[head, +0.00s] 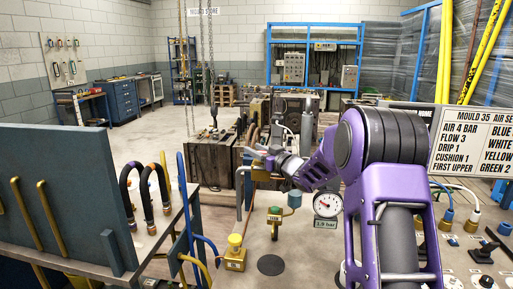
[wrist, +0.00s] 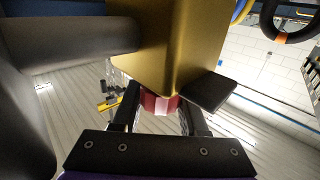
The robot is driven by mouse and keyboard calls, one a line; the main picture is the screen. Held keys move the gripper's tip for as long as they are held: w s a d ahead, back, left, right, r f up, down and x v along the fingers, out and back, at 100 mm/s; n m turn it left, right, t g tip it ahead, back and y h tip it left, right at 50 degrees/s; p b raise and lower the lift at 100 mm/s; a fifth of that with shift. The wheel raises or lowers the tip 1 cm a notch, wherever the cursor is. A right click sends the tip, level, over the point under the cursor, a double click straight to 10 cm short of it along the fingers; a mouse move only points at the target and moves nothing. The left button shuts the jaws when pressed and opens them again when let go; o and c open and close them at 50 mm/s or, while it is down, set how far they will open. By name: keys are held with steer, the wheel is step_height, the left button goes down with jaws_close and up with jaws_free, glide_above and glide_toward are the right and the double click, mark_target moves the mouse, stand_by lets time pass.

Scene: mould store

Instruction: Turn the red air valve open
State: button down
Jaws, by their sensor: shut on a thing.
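The red air valve shows in the wrist view as a ribbed red and pale knob (wrist: 160,103) under a large brass-coloured block (wrist: 165,50). My gripper (wrist: 160,118) has a finger on each side of the knob and is shut on it. The block hides the upper part of the knob, and how far it is turned cannot be told. In the head view my gripper (head: 262,157) is at the end of the purple arm, mid-picture, in front of dark machinery. I cannot make out the red knob there.
A round gauge (head: 326,205) marked in bar stands just below my wrist. A brass block with a yellow knob (head: 235,252) is lower left. A bench with curved hoses (head: 147,195) is at left, a sign (head: 481,142) at right. Open floor (head: 130,130) lies behind.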

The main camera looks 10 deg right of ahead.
steer(key=shift+r, duration=0.15)
steer(key=shift+c, duration=2.2)
jaws_free()
steer(key=v, duration=1.7)
steer(key=shift+s, duration=0.1)
